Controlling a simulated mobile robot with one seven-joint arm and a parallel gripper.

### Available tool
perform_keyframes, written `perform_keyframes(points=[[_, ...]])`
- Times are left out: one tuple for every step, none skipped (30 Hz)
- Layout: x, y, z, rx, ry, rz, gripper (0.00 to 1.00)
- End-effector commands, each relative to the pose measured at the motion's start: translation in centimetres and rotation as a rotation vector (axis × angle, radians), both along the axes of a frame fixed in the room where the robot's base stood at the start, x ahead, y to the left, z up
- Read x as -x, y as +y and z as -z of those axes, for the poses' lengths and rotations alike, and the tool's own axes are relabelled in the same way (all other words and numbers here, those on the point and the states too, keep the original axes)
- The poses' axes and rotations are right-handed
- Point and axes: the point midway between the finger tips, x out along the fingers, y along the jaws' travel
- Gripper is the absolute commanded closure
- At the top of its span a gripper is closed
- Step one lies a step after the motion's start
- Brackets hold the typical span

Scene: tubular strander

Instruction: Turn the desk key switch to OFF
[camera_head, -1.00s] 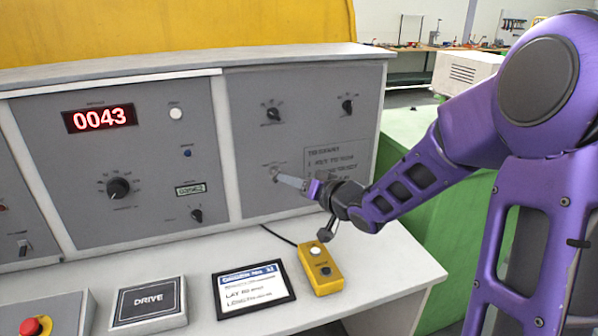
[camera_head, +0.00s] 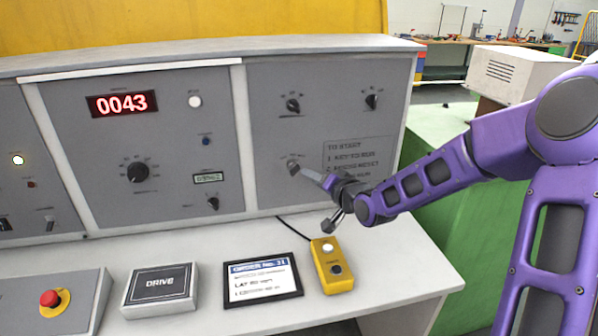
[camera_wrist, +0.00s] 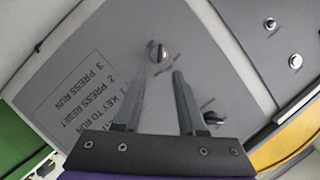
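The key switch (camera_head: 292,165) is a small round silver fitting on the grey right-hand panel of the desk. In the wrist view the key switch (camera_wrist: 158,51) lies just beyond the fingertips, roughly centred between them. Its key and the position it points to are too small to read. My gripper (camera_head: 306,172) reaches in from the right, with its tips close to the switch. In the wrist view my gripper (camera_wrist: 160,73) has its two fingers apart with nothing between them. I cannot tell whether a tip touches the panel.
A placard (camera_head: 358,158) with start steps, including "KEY TO RUN", is partly behind my gripper. Two dark knobs (camera_head: 293,105) (camera_head: 371,101) sit above. Below on the desk top are a yellow button box (camera_head: 328,283), an order display (camera_head: 262,278), a DRIVE box (camera_head: 160,287) and a red stop button (camera_head: 50,298).

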Motion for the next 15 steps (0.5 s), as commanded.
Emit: perform_keyframes(points=[[-1.0, 0.8, 0.4, -0.002, 0.0, -0.003, 0.6], [-1.5, 1.1, 0.6, -0.002, 0.0, -0.003, 0.6], [-2.2, 1.6, 0.8, -0.002, 0.0, -0.002, 0.6], [-2.7, 1.9, 1.0, -0.002, 0.0, -0.003, 0.6], [-3.2, 2.2, 1.1, -0.002, 0.001, -0.002, 0.6], [-3.8, 2.6, 1.3, -0.002, 0.0, -0.003, 0.6], [-4.3, 2.8, 1.5, -0.001, -0.001, -0.003, 0.6], [-4.7, 3.1, 1.6, -0.001, 0.0, -0.002, 0.6], [-5.2, 3.4, 1.8, -0.001, 0.001, -0.001, 0.6], [-5.5, 3.5, 1.9, -0.001, 0.001, -0.001, 0.6], [-5.9, 3.7, 1.9, -0.001, -0.001, -0.001, 0.6], [-6.2, 4.0, 2.1, 0.0, 0.0, -0.001, 0.6], [-6.4, 4.1, 2.1, -0.001, 0.0, 0.0, 0.6], [-6.6, 4.2, 2.2, -0.001, -0.001, -0.001, 0.6], [-6.8, 4.3, 2.2, -0.001, -0.001, -0.001, 0.6]])
